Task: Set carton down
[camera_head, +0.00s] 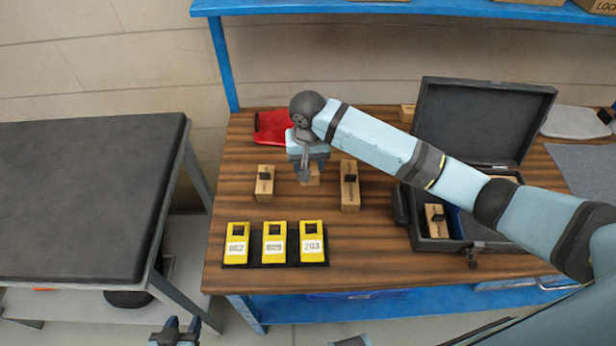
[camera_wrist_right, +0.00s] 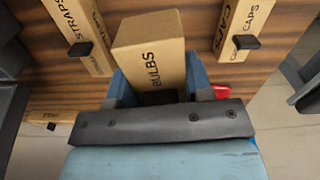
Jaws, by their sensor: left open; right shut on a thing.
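A small brown carton labelled BULBS (camera_wrist_right: 152,55) is held between the fingers of my right gripper (camera_wrist_right: 155,92). In the head view the carton (camera_head: 312,178) shows low beneath my right gripper (camera_head: 308,170), between two other cartons and partly hidden by the fingers. Whether its base touches the wooden bench (camera_head: 300,208) I cannot tell. The CAPS carton (camera_head: 265,190) stands to its left and the longer STRAPS carton (camera_head: 349,193) to its right, both apart from it. My left gripper (camera_head: 175,330) is open and empty at the bottom edge, away from the bench.
Three yellow devices (camera_head: 274,250) stand in a black holder near the bench's front edge. An open dark case (camera_head: 478,122) with a carton (camera_head: 436,222) inside stands right. A dark-topped table (camera_head: 80,200) is at left.

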